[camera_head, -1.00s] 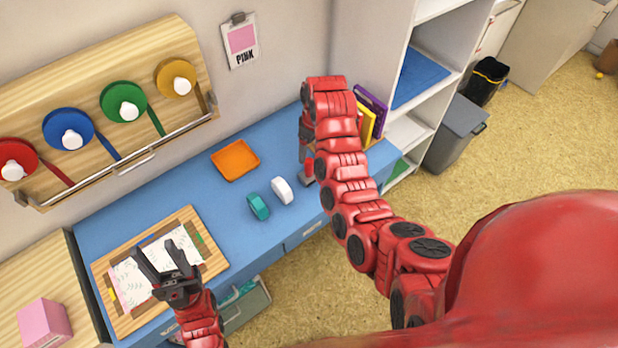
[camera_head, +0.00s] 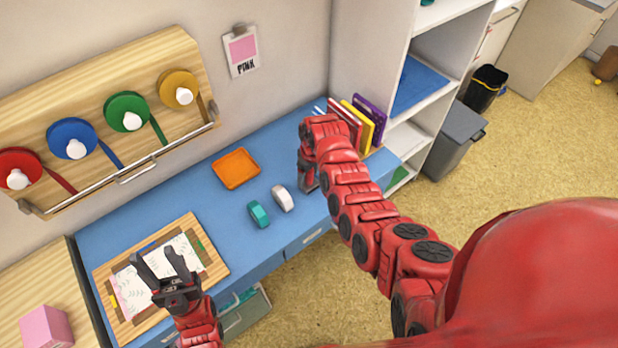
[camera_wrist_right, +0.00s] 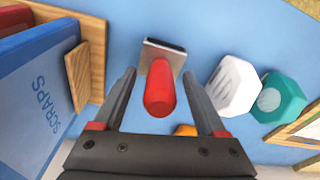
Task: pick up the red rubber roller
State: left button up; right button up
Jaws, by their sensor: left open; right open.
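In the right wrist view the red rubber roller (camera_wrist_right: 160,90) has a red handle pointing toward me and a flat grey and dark head at its far end. My right gripper (camera_wrist_right: 160,76) is open, with one finger on each side of the handle and visible gaps between. In the head view my right gripper (camera_head: 308,176) is low over the right part of the blue table (camera_head: 235,205); the arm and gripper hide the roller there. My left gripper (camera_head: 160,262) is open and empty above the paper on the wooden board (camera_head: 210,265).
Left of the roller in the wrist view is a wooden book holder (camera_wrist_right: 82,75) with a blue "SCRAPS" book (camera_wrist_right: 40,100). Right of it are a white stamp (camera_wrist_right: 233,88) and a teal stamp (camera_wrist_right: 278,100). An orange tray (camera_head: 236,168) lies at the table's back.

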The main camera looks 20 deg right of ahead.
jog(key=shift+f, duration=0.2)
grip_shut()
dwell(0.3)
jog(key=shift+r, duration=0.15)
